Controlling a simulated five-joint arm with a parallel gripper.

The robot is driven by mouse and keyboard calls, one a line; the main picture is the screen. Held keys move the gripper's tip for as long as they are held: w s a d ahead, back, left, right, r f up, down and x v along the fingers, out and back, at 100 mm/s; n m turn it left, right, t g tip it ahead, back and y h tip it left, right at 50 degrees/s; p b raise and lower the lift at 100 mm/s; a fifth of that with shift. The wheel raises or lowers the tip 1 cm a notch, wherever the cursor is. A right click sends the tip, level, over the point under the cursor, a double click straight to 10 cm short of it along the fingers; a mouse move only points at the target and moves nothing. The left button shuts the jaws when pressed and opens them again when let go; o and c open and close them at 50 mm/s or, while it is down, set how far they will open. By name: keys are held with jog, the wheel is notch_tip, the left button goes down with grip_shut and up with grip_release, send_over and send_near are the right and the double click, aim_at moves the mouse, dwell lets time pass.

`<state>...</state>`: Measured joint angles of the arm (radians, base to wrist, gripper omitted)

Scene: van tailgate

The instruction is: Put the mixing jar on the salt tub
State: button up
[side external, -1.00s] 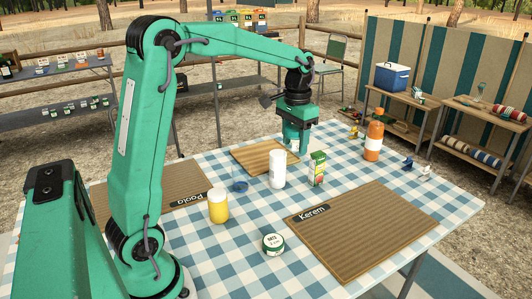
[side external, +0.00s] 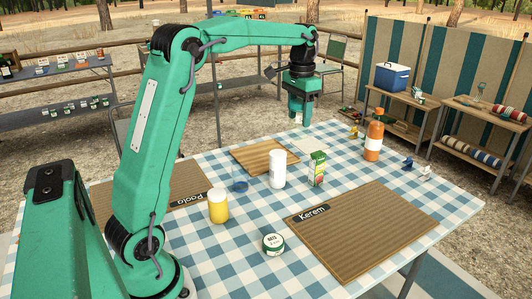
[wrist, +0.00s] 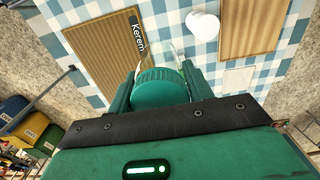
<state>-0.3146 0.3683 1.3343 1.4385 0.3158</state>
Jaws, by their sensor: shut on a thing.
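My gripper (side external: 299,112) is shut on the mixing jar, raised above the far side of the checked table. The jar's green ribbed lid (wrist: 160,88) shows between the fingers in the wrist view, with part of its clear body beyond. In the side view the jar (side external: 298,119) is mostly hidden by the fingers. The salt tub (side external: 273,244), a low white tub with a dark green band and printed top, stands on the cloth near the front, left of the Kerem mat. I cannot make it out in the wrist view.
A white bottle (side external: 277,169), carton (side external: 317,168), yellow jar (side external: 218,206) and blue-tinted glass (side external: 239,181) stand mid-table. An orange bottle (side external: 373,141) stands at the right. A wooden board (side external: 262,157) and the Kerem mat (side external: 365,230) lie flat. The cloth around the tub is clear.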

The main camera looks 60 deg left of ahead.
jog(key=shift+w+a+f, duration=0.2)
jog(key=shift+a+f, duration=5.1)
jog(key=shift+a, duration=0.1)
jog(key=shift+f, duration=0.1)
jog(key=o, duration=1.1)
jog(key=shift+c, duration=0.2)
notch_tip(320, 180, up, 12)
